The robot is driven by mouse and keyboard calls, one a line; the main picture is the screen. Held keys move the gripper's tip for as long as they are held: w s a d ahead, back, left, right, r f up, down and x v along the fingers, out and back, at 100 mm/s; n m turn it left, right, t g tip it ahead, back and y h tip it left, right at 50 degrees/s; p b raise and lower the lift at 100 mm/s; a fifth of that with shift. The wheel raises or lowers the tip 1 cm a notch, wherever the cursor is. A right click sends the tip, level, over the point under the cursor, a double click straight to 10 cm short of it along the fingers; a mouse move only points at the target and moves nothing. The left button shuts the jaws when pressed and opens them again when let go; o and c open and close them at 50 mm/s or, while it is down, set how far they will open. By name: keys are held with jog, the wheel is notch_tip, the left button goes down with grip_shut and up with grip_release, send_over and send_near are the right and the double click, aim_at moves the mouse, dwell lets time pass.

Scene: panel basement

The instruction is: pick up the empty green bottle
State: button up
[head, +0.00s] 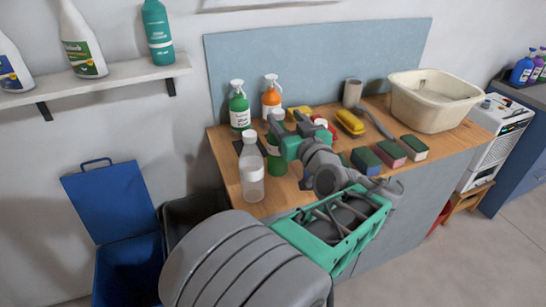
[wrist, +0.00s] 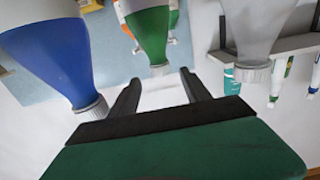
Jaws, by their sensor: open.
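The green bottle (wrist: 151,32) has a pale cap and a white label; in the wrist view it hangs cap-down in the upside-down picture, in the middle. In the head view its green body (head: 277,160) stands on the wooden counter, partly hidden by my gripper. My gripper (head: 284,125) is open and empty. In the wrist view my fingertips (wrist: 161,77) are spread, with the bottle's cap just ahead of the gap between them. I cannot tell the exact distance.
A clear bottle (head: 251,172) stands close to the left of the green one. A blue bottle (wrist: 52,55) flanks it in the wrist view. Behind stand green (head: 239,110) and orange (head: 271,99) spray bottles.

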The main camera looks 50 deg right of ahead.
notch_tip(320, 180, down, 3)
jog(key=shift+w+r+b, duration=0.1)
jog(key=shift+r+b, duration=0.05)
jog(key=shift+b, duration=0.6)
jog(key=p+x, duration=0.2)
jog(key=x, duration=0.5)
jog(key=shift+w+d+r, duration=0.1)
jog(key=shift+w+d, duration=0.05)
jog(key=shift+w, duration=0.25)
jog(key=shift+c, duration=0.5)
grip_shut()
